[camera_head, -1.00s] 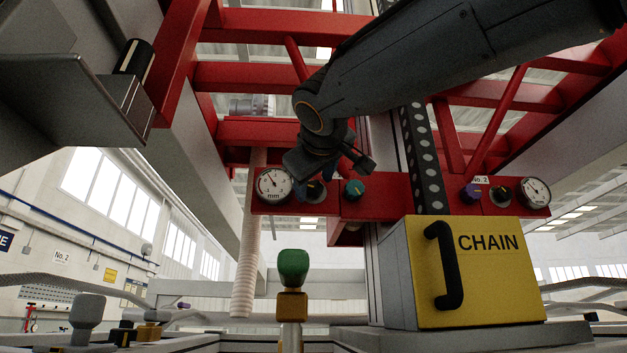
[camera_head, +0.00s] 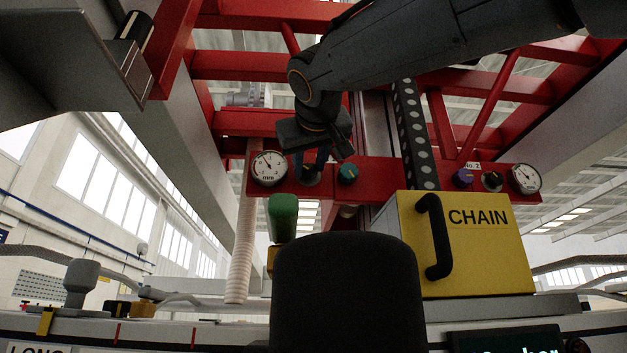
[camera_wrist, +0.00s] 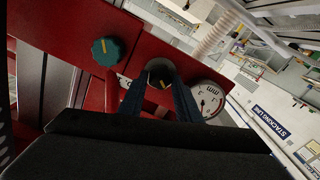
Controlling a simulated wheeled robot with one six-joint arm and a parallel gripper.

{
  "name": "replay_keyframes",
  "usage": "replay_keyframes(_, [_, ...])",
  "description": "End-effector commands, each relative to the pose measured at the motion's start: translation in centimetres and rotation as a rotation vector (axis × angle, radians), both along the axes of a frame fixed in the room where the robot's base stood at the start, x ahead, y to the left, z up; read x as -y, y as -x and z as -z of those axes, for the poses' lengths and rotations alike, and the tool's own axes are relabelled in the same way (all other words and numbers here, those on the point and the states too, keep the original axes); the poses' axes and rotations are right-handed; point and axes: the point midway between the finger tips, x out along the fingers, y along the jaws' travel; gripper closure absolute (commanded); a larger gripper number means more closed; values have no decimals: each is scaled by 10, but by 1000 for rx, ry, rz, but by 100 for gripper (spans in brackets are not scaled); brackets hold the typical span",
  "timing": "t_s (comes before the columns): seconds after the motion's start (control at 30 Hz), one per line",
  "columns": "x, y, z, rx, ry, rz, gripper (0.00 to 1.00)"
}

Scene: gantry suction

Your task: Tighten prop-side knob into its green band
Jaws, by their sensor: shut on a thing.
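My gripper (camera_wrist: 158,78) is at the left end of the red crossbar (camera_head: 400,178). Its dark blue fingers stand on either side of a black knob with a yellow mark (camera_wrist: 160,83) and are shut on it. In the head view the fingers and wrist cover most of this knob. A round white gauge marked mm (camera_head: 269,167) sits just left of the knob, and it also shows in the wrist view (camera_wrist: 206,101). Its needle points up and left in the head view. I cannot make out a green band on it.
A teal knob (camera_head: 347,174) is right of my gripper. A purple knob (camera_head: 463,178), another black knob (camera_head: 492,181) and a second gauge (camera_head: 525,179) sit further right. A yellow CHAIN box (camera_head: 470,245) stands below. A large black rounded thing (camera_head: 347,290) fills the front.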

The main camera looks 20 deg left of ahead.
Motion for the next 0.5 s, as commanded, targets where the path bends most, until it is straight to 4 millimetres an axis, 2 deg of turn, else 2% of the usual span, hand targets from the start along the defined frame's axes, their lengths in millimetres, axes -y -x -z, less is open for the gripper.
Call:
replay_keyframes(0.17, [-1, -1, 1, -46, -80, -1, 92])
replay_keyframes(0.47, [0, 0, 0, -52, -89, 0, 92])
replay_keyframes(0.5, [0, 0, 0, -52, -89, 0, 68])
